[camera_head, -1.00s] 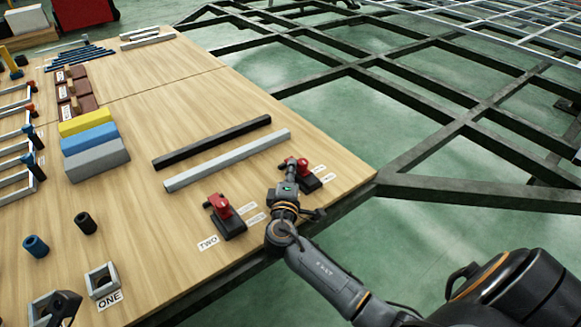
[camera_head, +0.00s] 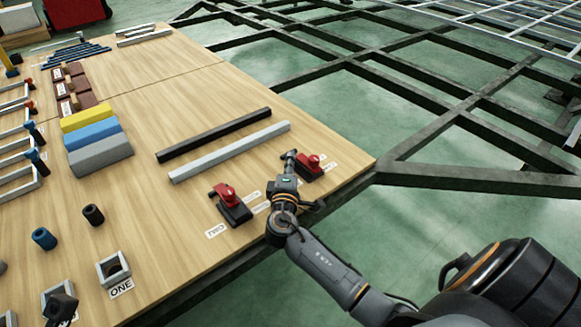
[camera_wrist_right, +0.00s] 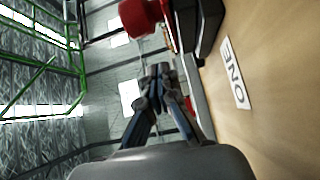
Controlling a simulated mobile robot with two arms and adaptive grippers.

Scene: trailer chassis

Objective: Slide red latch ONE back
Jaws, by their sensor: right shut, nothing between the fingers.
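Red latch ONE (camera_head: 308,163) sits on a dark base near the table's right corner. My right gripper (camera_head: 290,157) is shut and empty, its tip close against the latch's left side and hiding part of it; I cannot tell if they touch. In the right wrist view the shut fingertips (camera_wrist_right: 158,72) are below the red knob (camera_wrist_right: 140,15), with the "ONE" label (camera_wrist_right: 232,75) to the right. Red latch TWO (camera_head: 231,196) stands left of my right gripper. A dark part (camera_head: 61,309) at the lower left edge may be my left gripper; its jaws are unclear.
A grey bar (camera_head: 230,150) and a black bar (camera_head: 213,135) lie behind the latches. Coloured blocks (camera_head: 92,138) and dark cylinders (camera_head: 93,214) are further left. The table ends just right of latch ONE, beside the dark chassis frame (camera_head: 470,184).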

